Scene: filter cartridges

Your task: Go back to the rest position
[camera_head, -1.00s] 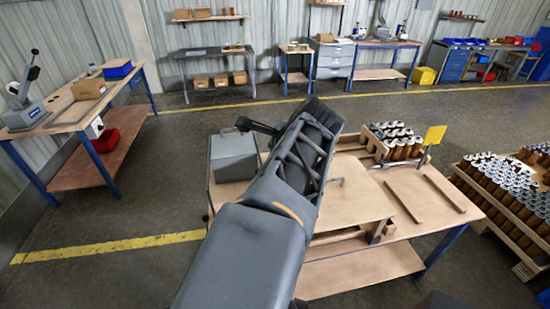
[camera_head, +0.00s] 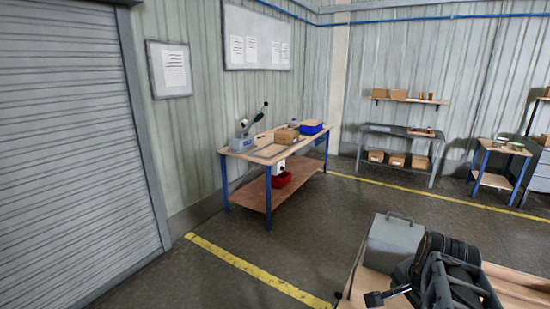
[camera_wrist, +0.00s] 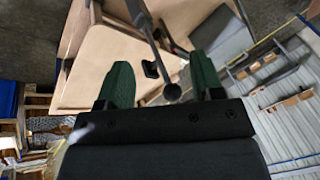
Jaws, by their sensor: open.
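My gripper (camera_wrist: 165,62) is open in the wrist view, its two green fingers wide apart. I see nothing held between them. A grey rod with a dark round knob (camera_wrist: 172,93) shows in the gap between the fingers; I cannot tell how far beyond them it lies. Below is a light wooden bench top (camera_wrist: 110,60) with a small dark piece on it. In the head view my arm shows at the lower right, over the near bench, and much of it is cut off by the frame. I cannot make out the fingers there.
A grey metal box with a handle (camera_head: 393,243) stands on the near bench beside my arm. A blue-legged workbench (camera_head: 275,150) with a lever press (camera_head: 243,143) stands by the left wall. A roller shutter (camera_head: 70,150) is at far left. The floor (camera_head: 300,230) between is clear.

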